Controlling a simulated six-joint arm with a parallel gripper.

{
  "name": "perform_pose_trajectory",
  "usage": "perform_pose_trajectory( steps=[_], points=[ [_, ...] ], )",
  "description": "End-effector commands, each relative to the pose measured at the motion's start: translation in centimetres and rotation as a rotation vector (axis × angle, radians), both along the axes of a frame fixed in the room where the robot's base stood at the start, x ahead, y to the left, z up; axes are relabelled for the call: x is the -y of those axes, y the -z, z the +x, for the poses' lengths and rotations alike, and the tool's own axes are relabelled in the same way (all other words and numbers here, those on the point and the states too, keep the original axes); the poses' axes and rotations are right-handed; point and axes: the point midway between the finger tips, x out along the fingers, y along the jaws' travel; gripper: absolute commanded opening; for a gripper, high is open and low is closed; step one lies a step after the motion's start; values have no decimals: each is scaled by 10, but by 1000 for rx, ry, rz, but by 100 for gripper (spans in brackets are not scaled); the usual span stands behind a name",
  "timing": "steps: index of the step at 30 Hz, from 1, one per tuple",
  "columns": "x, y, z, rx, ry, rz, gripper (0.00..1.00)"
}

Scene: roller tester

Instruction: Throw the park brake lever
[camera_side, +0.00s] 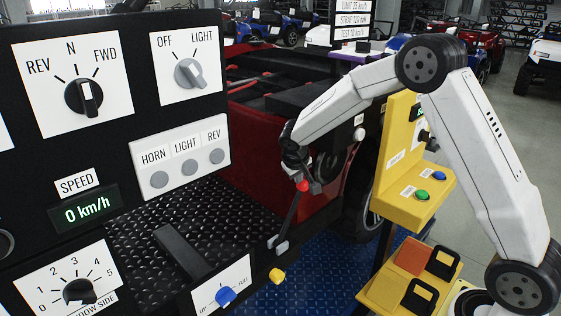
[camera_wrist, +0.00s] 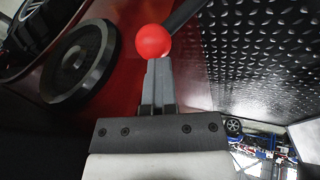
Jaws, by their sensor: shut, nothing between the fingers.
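The lever is a dark rod (camera_side: 291,215) with a red ball knob (camera_side: 303,186) on top, rising from a grey bracket at the edge of the black tread-plate floor. It leans a little to the right in the side view. In the wrist view the red knob (camera_wrist: 153,42) sits right at the tips of my gripper (camera_wrist: 158,64), and the rod runs off to the upper right. My gripper (camera_side: 314,186) is shut and empty, its fingertips beside the knob. I cannot tell whether they touch it.
A black panel (camera_side: 120,125) with dials and buttons stands at the left. A yellow button box (camera_side: 416,203) stands at the right, with orange and black pads below. A blue knob (camera_side: 225,296) and a yellow knob (camera_side: 277,276) are in front.

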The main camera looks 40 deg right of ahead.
Motion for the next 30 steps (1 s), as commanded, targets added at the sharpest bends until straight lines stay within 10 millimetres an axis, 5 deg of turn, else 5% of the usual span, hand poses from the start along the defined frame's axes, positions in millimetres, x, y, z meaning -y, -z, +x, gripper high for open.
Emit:
perform_pose_trajectory(
  steps=[14, 30],
  points=[
    [-20, -19, 6, 2, -2, -1, 0],
    [-41, -99, -10, 4, -1, 0, 0]
  ],
)
